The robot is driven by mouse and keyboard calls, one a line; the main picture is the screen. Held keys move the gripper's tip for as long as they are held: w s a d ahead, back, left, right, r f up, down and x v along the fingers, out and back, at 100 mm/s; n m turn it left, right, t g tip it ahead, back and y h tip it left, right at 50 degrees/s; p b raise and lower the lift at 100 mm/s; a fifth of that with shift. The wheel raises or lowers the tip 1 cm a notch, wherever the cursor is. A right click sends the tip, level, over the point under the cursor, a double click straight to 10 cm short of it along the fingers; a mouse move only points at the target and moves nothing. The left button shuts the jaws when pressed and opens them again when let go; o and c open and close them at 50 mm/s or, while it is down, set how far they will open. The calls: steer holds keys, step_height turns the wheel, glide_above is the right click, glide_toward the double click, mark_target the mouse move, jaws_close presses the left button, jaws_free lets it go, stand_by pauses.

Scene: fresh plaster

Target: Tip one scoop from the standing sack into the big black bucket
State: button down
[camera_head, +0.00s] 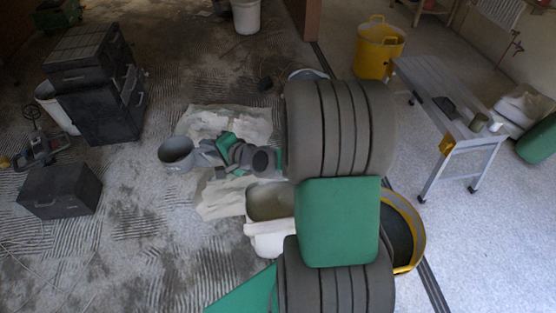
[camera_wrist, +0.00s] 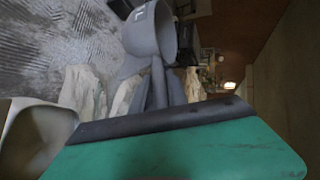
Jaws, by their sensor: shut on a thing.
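My gripper (camera_head: 208,150) is shut on a grey cylindrical scoop (camera_head: 177,153) at left of centre. In the wrist view the scoop (camera_wrist: 145,35) stands beyond my fingers (camera_wrist: 157,90), its mouth roughly upward; I cannot tell what is inside. An open whitish container, apparently the standing sack (camera_head: 270,230), has a grey-beige inside and stands right of and below my gripper in the picture, partly behind my arm. It also seems to show at the wrist view's lower left (camera_wrist: 15,110). No plainly black bucket shows; a yellow-rimmed tub (camera_head: 420,225) with a dark inside is partly hidden by my arm.
Pale crumpled sheets or flat sacks (camera_head: 245,118) lie below my gripper. Black cases (camera_head: 100,100) and a black box (camera_head: 60,190) stand left. Floor left of the scoop is fairly clear.

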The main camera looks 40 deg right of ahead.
steer(key=s+d+f+n+g+b, duration=0.15)
steer(key=d+f+b, duration=0.25)
steer(key=d+f, duration=0.8)
steer(key=s+d+f+n+g+b, duration=0.1)
steer(key=d+f+n+g+b, duration=0.25)
steer(key=d+f, duration=0.9)
step_height(320, 180, down, 18)
steer(key=t+b, duration=0.1)
steer(key=b, duration=1.3)
steer(key=shift+f+m+h+b, duration=0.15)
steer(key=shift+m+h+b, duration=0.25)
steer(key=shift+s+f, duration=0.1)
steer(key=shift+f, duration=0.1)
steer(key=shift+r, duration=0.15)
step_height(320, 180, up, 23)
steer(key=p, duration=1.6)
steer(key=shift+f+p, duration=0.2)
steer(key=shift+p, duration=0.2)
